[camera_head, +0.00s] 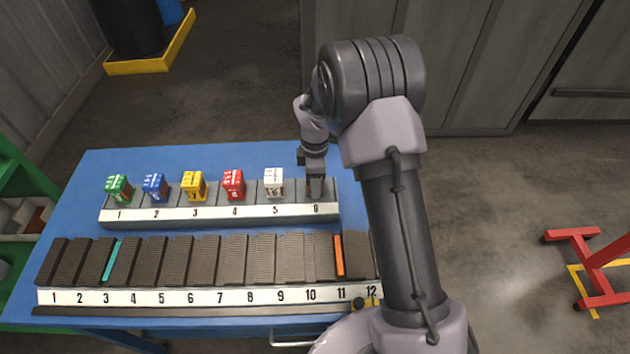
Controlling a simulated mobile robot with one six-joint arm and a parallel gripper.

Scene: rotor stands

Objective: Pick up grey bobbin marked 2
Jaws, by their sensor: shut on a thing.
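My gripper (315,188) reaches down from above to slot 6, at the right end of the upper stand (190,214) on the blue table. It is shut on a small grey thing there, which the fingers mostly hide. This looks like the grey bobbin, but I cannot read its mark or tell whether it is clear of the stand. In slots 1 to 5 stand a green bobbin (118,189), a blue bobbin (155,187), a yellow bobbin (194,186), a red bobbin (234,184) and a white bobbin (273,182).
In front is a long rack (205,297) numbered 1 to 12, with dark ribbed blocks, a teal strip (110,261) and an orange strip (339,256). My arm hides part of its right end. The blue table (200,157) is bare behind the upper stand.

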